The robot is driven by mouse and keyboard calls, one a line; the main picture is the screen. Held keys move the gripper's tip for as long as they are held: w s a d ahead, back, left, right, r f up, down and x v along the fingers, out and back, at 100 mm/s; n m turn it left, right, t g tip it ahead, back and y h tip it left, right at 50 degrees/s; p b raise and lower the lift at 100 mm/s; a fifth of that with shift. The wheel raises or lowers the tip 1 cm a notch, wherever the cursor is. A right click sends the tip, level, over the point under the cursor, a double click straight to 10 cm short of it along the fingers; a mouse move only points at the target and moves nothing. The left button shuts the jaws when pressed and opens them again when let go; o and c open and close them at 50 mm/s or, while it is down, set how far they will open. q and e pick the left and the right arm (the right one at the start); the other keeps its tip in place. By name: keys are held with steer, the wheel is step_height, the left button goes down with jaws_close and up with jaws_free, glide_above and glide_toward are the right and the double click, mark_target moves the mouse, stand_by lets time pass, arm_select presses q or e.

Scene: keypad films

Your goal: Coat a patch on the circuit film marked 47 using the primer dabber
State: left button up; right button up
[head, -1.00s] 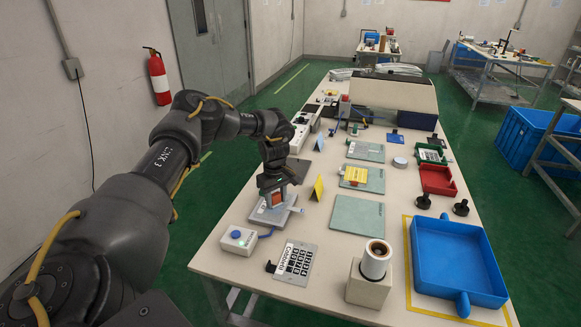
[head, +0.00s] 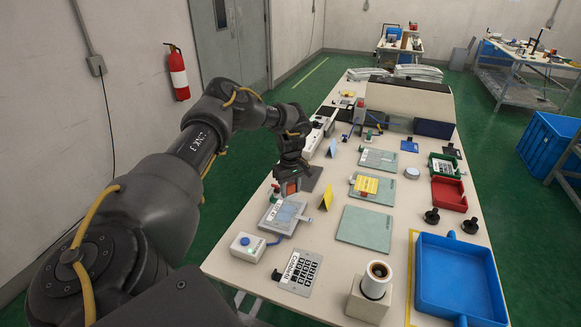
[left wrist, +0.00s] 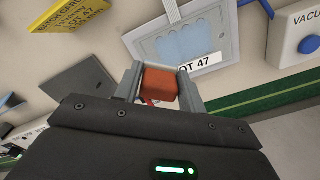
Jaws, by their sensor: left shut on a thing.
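My left gripper (head: 291,187) is shut on the primer dabber, an orange-red block (left wrist: 160,84) between its two fingers in the left wrist view. The circuit film (left wrist: 188,44) lies on a grey plate, with a label reading LOT 47 at its edge. A pale blue patch shows on the film. In the head view the plate with the film (head: 284,214) lies on the table just in front of my left gripper. The dabber appears apart from the film, beside it in the wrist view. My right gripper is not in view.
A white box with a button (head: 247,246) and a keypad panel (head: 298,270) stand nearer. A yellow tent card (head: 326,197) is right of the film.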

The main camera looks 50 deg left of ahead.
arm_select(q)
steer(key=shift+r+p, duration=0.75)
steer(key=shift+r, duration=0.15)
steer(key=shift+r+p, duration=0.85)
